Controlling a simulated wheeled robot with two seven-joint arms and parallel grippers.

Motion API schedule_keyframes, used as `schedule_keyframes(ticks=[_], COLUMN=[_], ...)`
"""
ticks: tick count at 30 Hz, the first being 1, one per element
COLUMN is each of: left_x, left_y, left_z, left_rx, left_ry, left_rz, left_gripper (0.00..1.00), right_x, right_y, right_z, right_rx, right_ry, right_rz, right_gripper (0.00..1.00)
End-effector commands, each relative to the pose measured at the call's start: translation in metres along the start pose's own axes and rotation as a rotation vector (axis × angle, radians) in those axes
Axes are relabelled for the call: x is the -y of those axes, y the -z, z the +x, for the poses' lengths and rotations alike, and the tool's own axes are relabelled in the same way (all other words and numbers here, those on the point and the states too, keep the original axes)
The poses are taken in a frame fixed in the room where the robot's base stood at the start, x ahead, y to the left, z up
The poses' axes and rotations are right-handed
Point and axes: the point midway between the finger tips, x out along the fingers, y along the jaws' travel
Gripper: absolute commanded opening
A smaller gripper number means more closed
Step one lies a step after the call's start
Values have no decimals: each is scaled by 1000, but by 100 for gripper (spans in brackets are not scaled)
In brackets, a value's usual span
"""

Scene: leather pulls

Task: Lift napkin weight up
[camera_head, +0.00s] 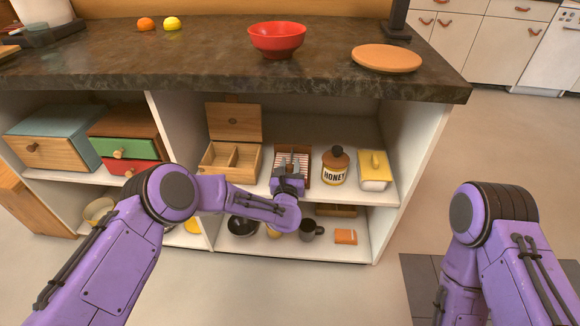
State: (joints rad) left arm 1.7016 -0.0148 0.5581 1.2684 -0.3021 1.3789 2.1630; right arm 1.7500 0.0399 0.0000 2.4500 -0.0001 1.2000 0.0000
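The napkin holder (310,153) is a brown frame with red-and-white striped napkins, standing on the upper shelf under the counter. The napkin weight is not clearly made out; small grey parts show over the napkins, and I cannot tell weight from fingertips. My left gripper (292,163) reaches into the shelf right at the front of the holder, over the napkins. Its wrist hides the lower front of the holder. Whether its fingers are shut on anything is too small to tell. My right arm shows at the right, but its gripper is out of view.
A wooden box with raised lid (233,123) stands left of the holder. A honey jar (335,168) and a yellow-lidded butter dish (374,171) stand to the right. The dark countertop (210,55) overhangs the shelf. A mug (308,231) is below.

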Motion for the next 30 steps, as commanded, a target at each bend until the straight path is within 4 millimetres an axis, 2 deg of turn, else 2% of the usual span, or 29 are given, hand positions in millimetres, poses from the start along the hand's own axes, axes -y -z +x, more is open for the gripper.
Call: schedule_keyframes(ticks=[1, 2, 3, 14, 30], left_x=[0, 0, 0, 0, 0], left_y=[0, 0, 0, -10, -46], left_z=[0, 0, 0, 0, 12], left_rx=[0, 0, 0, -63, -438], left_ry=[1, 1, 1, -1, 0], left_rz=[0, 0, 1, -2, -4], left_gripper=[10, 0, 0, 0, 0], right_x=[0, 0, 0, -1, -5], right_y=[0, 0, 0, 5, 23], right_z=[0, 0, 0, -11, -57], right_rx=[0, 0, 0, 0, 0], right_ry=[0, 0, 0, 0, 0], right_rz=[0, 0, 0, 0, 0], right_gripper=[53, 53, 53, 53, 53])
